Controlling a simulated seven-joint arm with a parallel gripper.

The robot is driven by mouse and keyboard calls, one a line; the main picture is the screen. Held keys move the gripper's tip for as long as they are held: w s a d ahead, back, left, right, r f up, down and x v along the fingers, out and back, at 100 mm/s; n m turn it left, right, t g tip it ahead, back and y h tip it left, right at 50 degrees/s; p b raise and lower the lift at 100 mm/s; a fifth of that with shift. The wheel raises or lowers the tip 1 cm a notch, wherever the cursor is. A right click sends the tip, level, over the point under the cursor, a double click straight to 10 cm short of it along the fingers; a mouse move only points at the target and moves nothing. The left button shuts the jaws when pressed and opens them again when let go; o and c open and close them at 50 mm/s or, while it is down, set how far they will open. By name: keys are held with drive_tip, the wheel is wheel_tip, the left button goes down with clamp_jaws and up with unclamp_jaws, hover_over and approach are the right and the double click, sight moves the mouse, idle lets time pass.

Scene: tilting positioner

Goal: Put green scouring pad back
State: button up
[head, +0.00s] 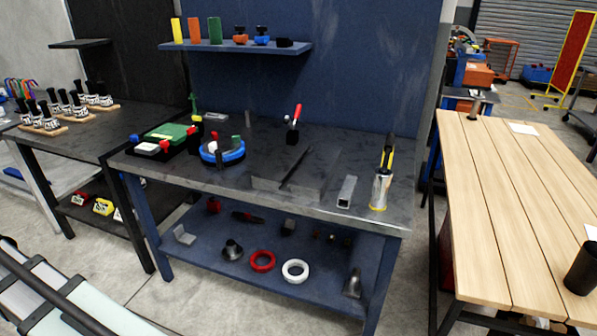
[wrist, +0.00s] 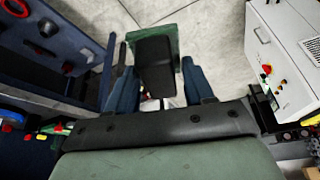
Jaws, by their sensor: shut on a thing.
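My gripper (wrist: 158,92) has two blue fingers, seen in the wrist view. It is shut on a green piece, which I take for the green scouring pad (wrist: 176,36). A dark block covers much of the pad's face, and its lower end is hidden between the fingers. The pad is held over pale floor. In the head view, neither the gripper nor the held pad can be made out. There, a flat green thing (head: 167,131) lies at the left end of the dark workbench (head: 325,141), among black, white and red pieces.
A blue ring-shaped fixture (head: 235,156) stands beside the green thing. A metal can (head: 380,190) and a square tube (head: 347,191) are at the bench's right end. A wall shelf (head: 225,49) holds upright coloured pieces. In the wrist view, a pale cabinet (wrist: 280,55) stands right.

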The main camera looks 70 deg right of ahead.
drive_tip(key=s+d+f+m+g+h, duration=0.1)
drive_tip(key=s+d+m, duration=0.3)
drive_tip(key=d, duration=1)
drive_tip(key=s+d+m+h, duration=0.1)
drive_tip(key=s+d, duration=0.4)
drive_tip(key=d, duration=0.9)
drive_tip(key=s+d+f+m+g, duration=0.1)
drive_tip(key=s+d+m, duration=0.3)
drive_tip(key=d, duration=1)
drive_tip(key=s+d+m+g, duration=0.1)
drive_tip(key=s+d+m, duration=0.1)
drive_tip(key=s+d, duration=1.1)
drive_tip(key=s+d+m+g, duration=0.1)
drive_tip(key=s+d+m, duration=0.2)
drive_tip(key=s+d, duration=1)
drive_tip(key=s+d+m+g, duration=0.1)
drive_tip(key=s+d+m, duration=0.2)
drive_tip(key=s+d, duration=1)
drive_tip(key=shift+s+f+h, duration=0.2)
drive_tip(key=shift+s, duration=0.65)
drive_tip(key=shift+s+f+h, duration=0.2)
drive_tip(key=shift+s, duration=0.65)
drive_tip(key=s+d+m+g, duration=0.1)
drive_tip(key=s+d+m, duration=0.1)
drive_tip(key=d, duration=0.8)
drive_tip(key=shift+w+d+f, duration=0.1)
drive_tip(key=shift+w+f, duration=0.05)
drive_tip(key=shift+f, duration=2)
drive_tip(key=shift+w+f, duration=0.1)
drive_tip(key=shift+f, duration=2)
